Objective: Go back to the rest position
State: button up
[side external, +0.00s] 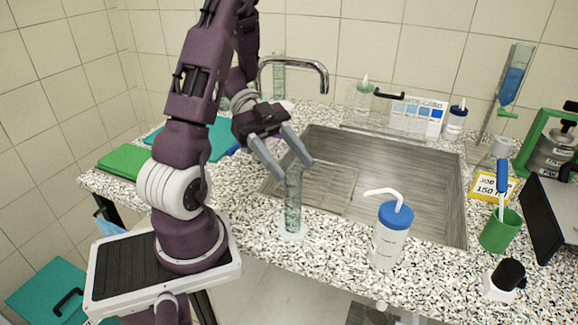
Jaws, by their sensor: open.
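My gripper (290,171) is open, with its two grey fingers spread and pointing down to the right. It is just above the top of a clear glass cylinder (293,205), which stands upright on the speckled counter (340,240) by the sink's front left corner. The fingertips are at about the height of the cylinder's rim in the picture. I cannot tell whether they touch it. Nothing shows held between the fingers.
The steel sink (420,180) lies behind and right of the cylinder, with a tap (310,66) at its back. A white wash bottle (389,240) with a blue cap stands to the right. A green cup (500,232) and a black-topped item (506,278) are farther right. Green (125,160) and teal mats lie left.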

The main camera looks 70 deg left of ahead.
jog(key=w+r+n+t+y, duration=0.3)
jog(key=w+t+y, duration=0.35)
jog(key=w, duration=0.85)
jog(key=w+a+r+n+t+y, duration=0.3)
jog(key=a+r+n+y, duration=0.15)
jog(key=r+y, duration=0.2)
jog(key=s+d+n+g, duration=0.2)
jog(key=s+d, duration=0.2)
jog(key=s, duration=0.4)
jog(key=s+d+f+n+g, duration=0.1)
jog(key=s+d+n+g, duration=0.2)
jog(key=s+d, duration=0.2)
jog(key=s+d+f+n+g, duration=0.1)
jog(key=s+d, duration=0.4)
jog(key=s, duration=0.6)
jog(key=shift+n+g, duration=0.65)
jog(key=shift+n, duration=0.1)
